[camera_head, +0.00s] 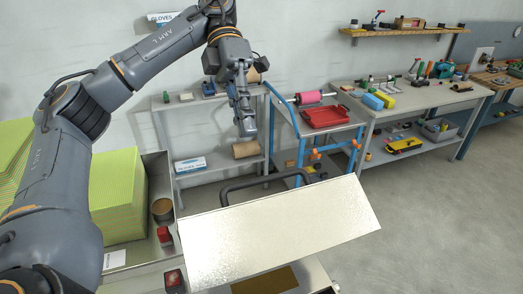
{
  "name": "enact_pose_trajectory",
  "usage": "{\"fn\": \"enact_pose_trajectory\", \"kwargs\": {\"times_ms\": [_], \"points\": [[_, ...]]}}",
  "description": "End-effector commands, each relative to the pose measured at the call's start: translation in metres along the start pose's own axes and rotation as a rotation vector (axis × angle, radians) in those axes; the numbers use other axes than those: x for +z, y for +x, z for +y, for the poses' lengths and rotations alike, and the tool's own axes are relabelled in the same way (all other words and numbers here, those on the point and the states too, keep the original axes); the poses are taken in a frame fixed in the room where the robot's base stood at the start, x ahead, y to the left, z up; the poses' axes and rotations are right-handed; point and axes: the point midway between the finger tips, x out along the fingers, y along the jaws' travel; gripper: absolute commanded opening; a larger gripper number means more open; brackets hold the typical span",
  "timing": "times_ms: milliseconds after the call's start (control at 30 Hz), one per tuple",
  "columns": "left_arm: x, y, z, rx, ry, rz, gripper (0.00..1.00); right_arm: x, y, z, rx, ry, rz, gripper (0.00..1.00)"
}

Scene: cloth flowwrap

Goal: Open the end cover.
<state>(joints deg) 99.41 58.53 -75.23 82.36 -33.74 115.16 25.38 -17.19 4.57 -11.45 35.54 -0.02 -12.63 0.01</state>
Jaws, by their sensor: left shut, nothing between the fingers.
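The end cover (280,230) is a pale metal panel at the bottom middle of the head view. It stands tilted over the machine body, and a brown area (265,281) shows below its lower edge. A dark bar handle (232,186) shows behind its top edge. My left gripper (245,131) points down above the handle in the picture. It is shut and empty, apart from the cover and handle. My right gripper is out of view.
Yellow-green stacks (118,195) stand at left, by a metal tray edge with a red-topped box (164,236). A grey shelf (195,103) and a blue-framed cart (287,118) with a red tray (326,116) stand behind. The floor at right is clear.

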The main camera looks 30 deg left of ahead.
Motion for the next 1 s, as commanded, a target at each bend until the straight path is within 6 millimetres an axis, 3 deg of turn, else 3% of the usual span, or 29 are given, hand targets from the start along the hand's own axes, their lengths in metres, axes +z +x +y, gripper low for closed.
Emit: {"fn": "enact_pose_trajectory", "kwargs": {"times_ms": [300,500,767,1000], "points": [[0.002,0.0,-0.034,0.191,-0.734,-0.13,0.0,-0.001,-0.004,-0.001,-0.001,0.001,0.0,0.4],[0.003,-0.001,-0.048,0.239,-1.113,-0.265,0.0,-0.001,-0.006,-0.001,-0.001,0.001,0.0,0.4],[0.003,0.002,-0.053,0.244,-1.298,-0.342,0.0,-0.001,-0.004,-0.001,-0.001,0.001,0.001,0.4],[0.007,0.028,-0.041,0.243,-1.3,-0.338,0.0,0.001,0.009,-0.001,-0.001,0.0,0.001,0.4]]}}
